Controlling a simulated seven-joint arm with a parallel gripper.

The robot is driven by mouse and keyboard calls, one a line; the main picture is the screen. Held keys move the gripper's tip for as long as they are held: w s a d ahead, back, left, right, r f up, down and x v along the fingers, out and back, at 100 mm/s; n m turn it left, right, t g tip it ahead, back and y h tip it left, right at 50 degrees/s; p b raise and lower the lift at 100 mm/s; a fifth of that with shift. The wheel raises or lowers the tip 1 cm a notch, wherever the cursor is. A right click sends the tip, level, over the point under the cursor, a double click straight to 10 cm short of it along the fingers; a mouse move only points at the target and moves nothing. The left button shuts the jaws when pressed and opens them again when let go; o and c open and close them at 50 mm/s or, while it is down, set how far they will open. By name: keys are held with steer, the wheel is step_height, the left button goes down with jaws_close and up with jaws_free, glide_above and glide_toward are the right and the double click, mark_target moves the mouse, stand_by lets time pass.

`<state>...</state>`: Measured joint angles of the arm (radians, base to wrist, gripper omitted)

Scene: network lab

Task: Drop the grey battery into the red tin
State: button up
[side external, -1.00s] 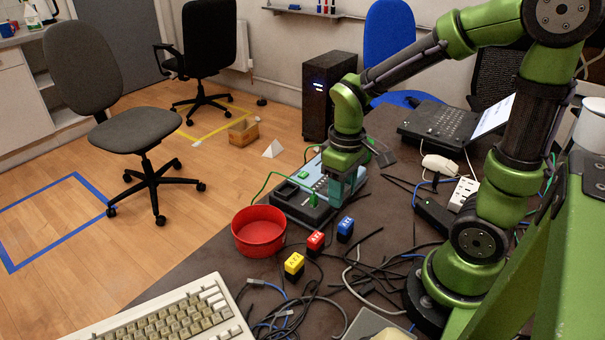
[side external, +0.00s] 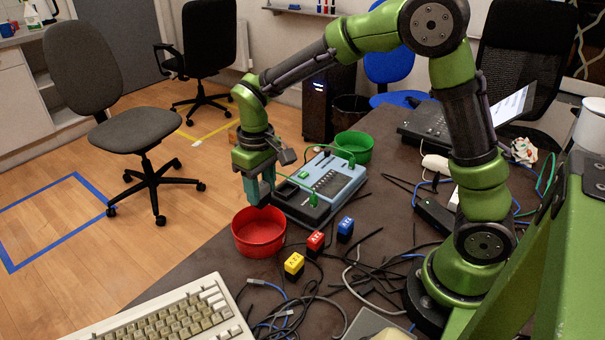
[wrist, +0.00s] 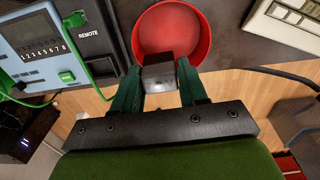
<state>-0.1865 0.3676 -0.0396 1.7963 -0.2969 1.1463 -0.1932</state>
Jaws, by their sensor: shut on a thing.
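The red tin (side external: 258,236) stands upright on the dark table, left of the tester, and looks empty. In the wrist view the red tin (wrist: 172,35) is just beyond my fingertips. My gripper (side external: 258,196) points down over the tin's back rim area. In the wrist view my gripper (wrist: 158,78) is shut on the grey battery (wrist: 158,70), a dark block with a lighter end between the teal fingers. The battery overlaps the tin's near rim there. In the side view the fingers largely hide the battery.
A blue-grey tester (side external: 328,183) with green leads stands right of the tin. A green tin (side external: 354,147) is behind it. Yellow (side external: 294,266), red (side external: 315,243) and blue (side external: 345,228) blocks sit among loose cables. A keyboard (side external: 170,320) lies at the front left.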

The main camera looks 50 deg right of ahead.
mark_target(263, 207)
steer(key=shift+f, duration=2.85)
steer(key=o, duration=1.2)
step_height(263, 207, up, 17)
steer(key=shift+f, duration=0.1)
steer(key=shift+w, duration=0.1)
